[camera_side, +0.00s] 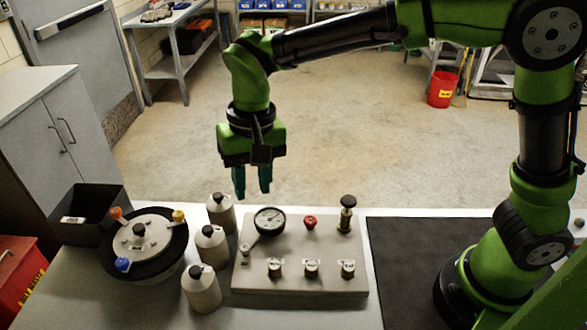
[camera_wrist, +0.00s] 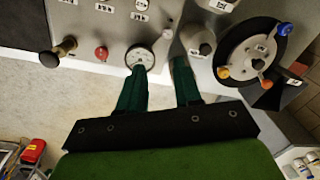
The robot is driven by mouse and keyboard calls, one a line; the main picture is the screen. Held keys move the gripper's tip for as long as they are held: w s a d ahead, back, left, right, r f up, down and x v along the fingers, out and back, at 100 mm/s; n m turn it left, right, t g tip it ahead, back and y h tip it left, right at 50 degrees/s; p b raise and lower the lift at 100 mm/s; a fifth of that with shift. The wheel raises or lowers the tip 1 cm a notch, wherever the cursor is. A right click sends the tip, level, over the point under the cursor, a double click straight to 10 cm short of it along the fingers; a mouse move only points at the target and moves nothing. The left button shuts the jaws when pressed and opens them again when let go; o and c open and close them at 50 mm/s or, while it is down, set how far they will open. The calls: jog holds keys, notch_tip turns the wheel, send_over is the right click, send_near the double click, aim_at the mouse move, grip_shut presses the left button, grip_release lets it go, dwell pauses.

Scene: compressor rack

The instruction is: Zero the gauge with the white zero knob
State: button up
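The round gauge (camera_side: 269,220) with a white face and dark rim sits at the back left of the grey panel (camera_side: 305,285). A small pale knob (camera_side: 245,250), which looks like the white zero knob, is at the panel's left edge beside the gauge. In the wrist view the gauge (camera_wrist: 139,57) is partly behind one finger, and the pale knob (camera_wrist: 167,34) shows beside it. My gripper (camera_side: 252,192) points down above and behind the panel, apart from it. Its green fingers (camera_wrist: 160,66) are spread with nothing between them. The needle reading is too small to tell.
Several grey bottles (camera_side: 211,244) stand just left of the panel. A round dark carousel (camera_side: 171,268) with coloured knobs and a black bin (camera_side: 75,210) are further left. The panel also carries a red knob (camera_side: 310,222), a tall black-topped plunger (camera_side: 346,214) and several labelled front knobs.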

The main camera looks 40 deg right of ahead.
aim_at(244, 247)
jog(key=f+m, duration=0.1)
jog(key=f, duration=0.4)
jog(key=w+a+f+m, duration=0.1)
jog(key=f, duration=0.4)
jog(key=a+f+m, duration=0.1)
jog(key=f, duration=0.4)
jog(key=shift+w+a+f+h, duration=0.25)
jog(key=shift+w+f+h, duration=0.05)
jog(key=shift+f+h, duration=0.1)
jog(key=shift+r, duration=0.1)
jog(key=shift+c, duration=0.5)
grip_shut()
jog(key=n, duration=0.3)
jog(key=shift+n, duration=0.3)
jog(key=shift+o, duration=0.5)
grip_release()
